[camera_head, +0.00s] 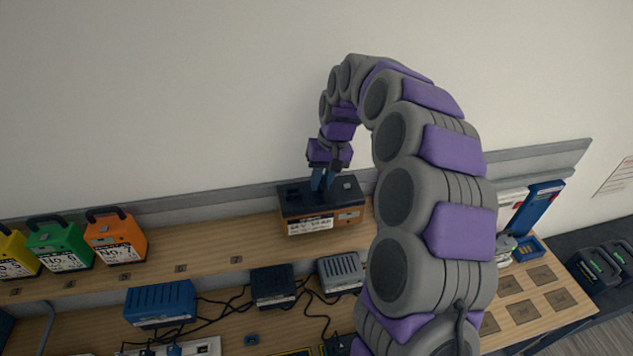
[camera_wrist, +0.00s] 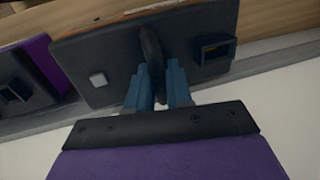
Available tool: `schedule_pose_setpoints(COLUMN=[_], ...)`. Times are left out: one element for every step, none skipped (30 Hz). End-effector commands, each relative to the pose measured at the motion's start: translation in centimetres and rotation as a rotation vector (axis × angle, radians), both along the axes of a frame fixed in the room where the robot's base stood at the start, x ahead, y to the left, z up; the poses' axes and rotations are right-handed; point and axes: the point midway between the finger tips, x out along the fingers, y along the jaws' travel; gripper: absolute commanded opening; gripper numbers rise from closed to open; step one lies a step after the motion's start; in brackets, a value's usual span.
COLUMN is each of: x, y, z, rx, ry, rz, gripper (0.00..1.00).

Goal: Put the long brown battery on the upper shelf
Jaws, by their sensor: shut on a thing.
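The long brown battery (camera_head: 293,220) has a black top, brown sides and a white label. In the head view it is at the upper shelf (camera_head: 190,245), toward its right part; I cannot tell whether it rests on the wood or hangs just above it. My gripper (camera_head: 322,180) comes down on it from above. In the wrist view, the blue fingers of my gripper (camera_wrist: 160,85) are shut on the black handle of the battery (camera_wrist: 105,50). My arm hides the shelf to the right of the battery.
Yellow, green (camera_head: 58,243) and orange (camera_head: 116,236) batteries stand at the shelf's left. Below are a blue charger (camera_head: 161,304), a black one (camera_head: 273,286), a grey one (camera_head: 340,272) and cables. The shelf between the orange battery and the brown one is clear.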

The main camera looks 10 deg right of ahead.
Motion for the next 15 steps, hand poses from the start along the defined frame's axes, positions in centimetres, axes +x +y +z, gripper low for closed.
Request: schedule_pose_setpoints(x=[0.1,0.1,0.0,0.0,0.0,-0.1,-0.1,-0.1,0.0,0.0,0.0,0.1,0.0,0.0,0.0], y=[-0.3,-0.4,-0.5,-0.5,-0.4,-0.3,-0.2,-0.1,0.1,0.3,0.3,0.4,0.6,0.7,0.8], z=[-0.1,-0.2,-0.6,-0.9,-1.3,-1.8,-2.2,-2.5,-2.9,-3.1,-3.2,-3.3,-3.3,-3.3,-3.3], rx=[0.002,0.003,0.003,0.003,0.003,0.002,0.001,0.000,-0.002,-0.003,-0.003,-0.004,-0.006,-0.007,-0.008], ry=[-0.003,-0.003,-0.002,-0.001,0.001,0.004,0.005,0.004,0.001,-0.001,-0.002,-0.003,-0.003,-0.003,-0.004], rz=[-0.003,-0.003,-0.002,-0.002,-0.002,-0.001,-0.001,-0.001,-0.002,-0.002,-0.002,-0.003,-0.003,-0.003,-0.003], gripper=[0.00,0.00,0.00,0.00,0.00,0.00,0.00,0.00,0.00,0.00,0.00,0.00,0.00,0.00,0.00])
